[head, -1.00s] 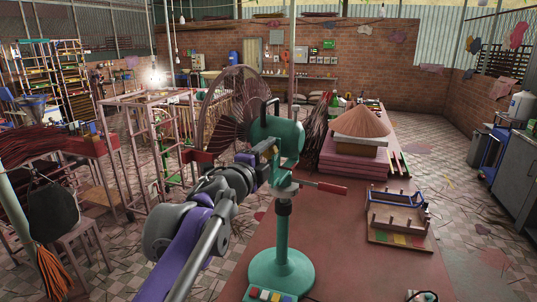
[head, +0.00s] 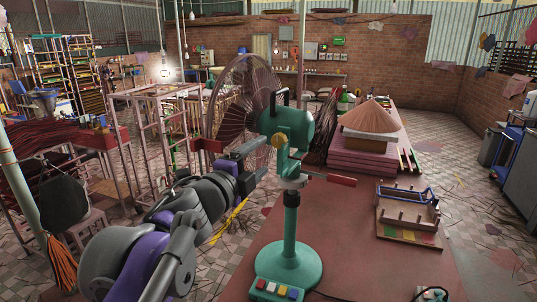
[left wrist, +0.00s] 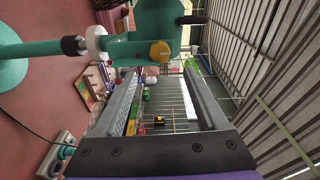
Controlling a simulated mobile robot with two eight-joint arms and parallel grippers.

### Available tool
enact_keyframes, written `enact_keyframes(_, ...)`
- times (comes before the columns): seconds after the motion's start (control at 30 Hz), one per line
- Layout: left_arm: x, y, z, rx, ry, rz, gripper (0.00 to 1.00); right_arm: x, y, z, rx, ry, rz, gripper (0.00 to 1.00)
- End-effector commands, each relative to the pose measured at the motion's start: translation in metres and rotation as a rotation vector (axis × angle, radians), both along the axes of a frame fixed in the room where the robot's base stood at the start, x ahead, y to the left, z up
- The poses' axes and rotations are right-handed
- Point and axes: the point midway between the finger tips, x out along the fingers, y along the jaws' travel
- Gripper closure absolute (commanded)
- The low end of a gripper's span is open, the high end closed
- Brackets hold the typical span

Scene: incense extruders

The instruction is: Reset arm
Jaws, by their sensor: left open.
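My left gripper (head: 258,160) is open and empty, just left of the green standing fan (head: 290,220). My right gripper is not in view.
The fan stands on a red table (head: 340,245), with coloured buttons (head: 276,289) on its base. A conical hat (head: 370,115) sits on stacked pink boards (head: 362,160). A wooden rack (head: 408,214) is at the right. A pink metal frame (head: 150,140) stands to the left.

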Motion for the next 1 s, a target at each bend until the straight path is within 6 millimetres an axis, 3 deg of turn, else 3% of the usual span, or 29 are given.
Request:
enact_keyframes(0.17, -0.012, 0.006, 0.000, 0.000, 0.000, 0.000, 0.25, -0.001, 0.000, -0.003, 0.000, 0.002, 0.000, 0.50)
enact_keyframes(0.5, -0.012, 0.008, 0.000, -0.007, 0.004, 0.008, 0.25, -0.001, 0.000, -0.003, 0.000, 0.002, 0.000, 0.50)
enact_keyframes(0.63, -0.014, 0.034, -0.021, -0.102, 0.061, 0.116, 0.25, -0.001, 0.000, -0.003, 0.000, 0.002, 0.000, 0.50)
enact_keyframes(0.77, -0.029, 0.087, -0.078, -0.317, 0.205, 0.347, 0.25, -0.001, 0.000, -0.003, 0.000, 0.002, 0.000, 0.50)
enact_keyframes(0.9, -0.069, 0.137, -0.165, -0.575, 0.412, 0.600, 0.25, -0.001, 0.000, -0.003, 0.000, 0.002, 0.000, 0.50)
enact_keyframes(1.0, -0.107, 0.157, -0.230, -0.740, 0.566, 0.754, 0.25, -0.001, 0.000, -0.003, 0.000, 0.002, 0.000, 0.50)
